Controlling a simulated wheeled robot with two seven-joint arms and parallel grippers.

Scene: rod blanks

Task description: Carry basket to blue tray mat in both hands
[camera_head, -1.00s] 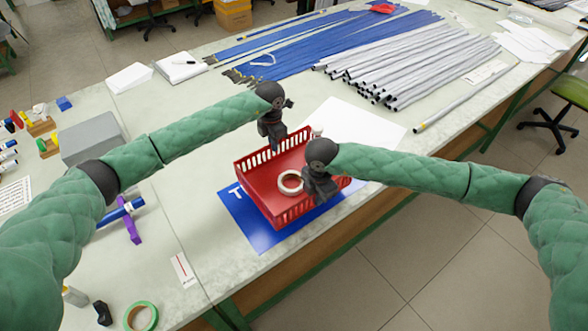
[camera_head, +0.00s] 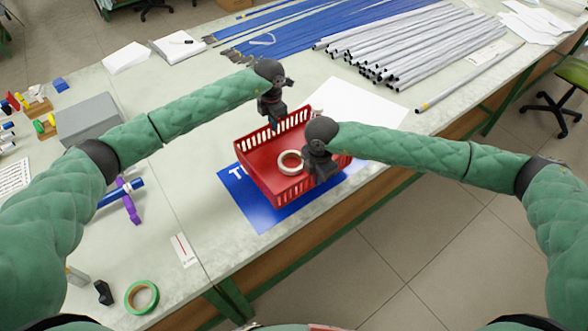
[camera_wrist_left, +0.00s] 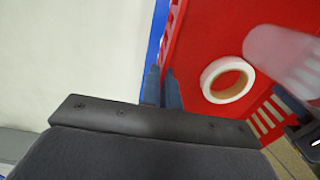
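The red basket (camera_head: 262,157) has slotted walls and sits over the blue tray mat (camera_head: 246,208), whose left and near edges show with part of its white lettering. I cannot tell whether its base touches the mat. My left gripper (camera_head: 275,122) is at the basket's far-left wall. In the left wrist view its fingers (camera_wrist_left: 162,88) lie close together on both sides of the red wall (camera_wrist_left: 172,35), shut on it. My right gripper (camera_head: 318,178) is at the opposite, near-right wall; its fingertips are largely hidden, but it appears clamped there. A white tape ring (camera_head: 290,162) lies inside the basket.
White paper (camera_head: 360,112) lies behind the basket. Grey rods (camera_head: 410,55) and blue rods (camera_head: 310,35) cover the table's far part. A grey box (camera_head: 87,120), a purple piece (camera_head: 129,205) and green tape (camera_head: 141,297) lie left. The table's front edge is close to the mat.

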